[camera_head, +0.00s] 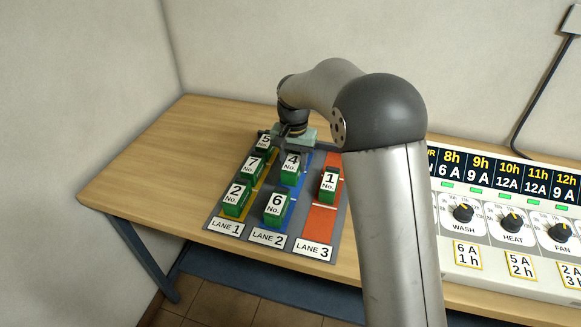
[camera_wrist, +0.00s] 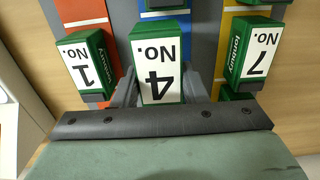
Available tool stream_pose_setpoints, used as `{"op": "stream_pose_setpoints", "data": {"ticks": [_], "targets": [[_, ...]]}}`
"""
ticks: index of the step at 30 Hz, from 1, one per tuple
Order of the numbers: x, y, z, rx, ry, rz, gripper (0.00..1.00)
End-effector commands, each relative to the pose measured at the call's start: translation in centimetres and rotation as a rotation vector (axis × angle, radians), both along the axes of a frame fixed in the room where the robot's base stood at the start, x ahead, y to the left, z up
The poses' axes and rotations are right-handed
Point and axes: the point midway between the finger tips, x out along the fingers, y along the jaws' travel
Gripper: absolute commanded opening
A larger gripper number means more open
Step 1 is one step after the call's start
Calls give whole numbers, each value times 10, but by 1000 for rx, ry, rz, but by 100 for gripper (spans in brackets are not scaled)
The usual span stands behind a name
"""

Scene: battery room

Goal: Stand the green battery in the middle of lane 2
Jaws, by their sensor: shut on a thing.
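Several green batteries with white number labels stand on a grey mat (camera_head: 213,222) with three coloured lanes. Battery No. 4 (camera_head: 290,165) is upright over the blue lane 2 (camera_head: 286,217), toward its far part. In the wrist view, my gripper (camera_wrist: 160,92) has one finger on each side of battery No. 4 (camera_wrist: 159,65) and is shut on it. I cannot tell whether its base touches the mat. Battery No. 6 (camera_head: 276,208) stands nearer the front of lane 2. In the head view, my gripper (camera_head: 293,142) is above and behind No. 4.
Batteries No. 2 (camera_head: 236,198), No. 7 (camera_head: 251,166) and No. 5 (camera_head: 264,143) are along yellow lane 1. Battery No. 1 (camera_head: 329,185) is on orange lane 3, whose front part is bare. A control panel (camera_head: 490,240) with knobs is at the right. Bare table lies left of the mat.

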Motion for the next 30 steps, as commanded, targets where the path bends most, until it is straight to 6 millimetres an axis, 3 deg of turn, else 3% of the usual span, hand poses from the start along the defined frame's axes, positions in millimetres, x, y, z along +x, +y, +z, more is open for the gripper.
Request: {"op": "stream_pose_setpoints", "data": {"ticks": [9,16,27,28,30], "targets": [[14,8,-18,0,-1,1,0],[14,8,-47,0,-1,0,0],[14,8,-52,0,-2,0,0],[14,8,-53,0,-1,0,42],[14,8,-53,0,-1,0,61]]}}
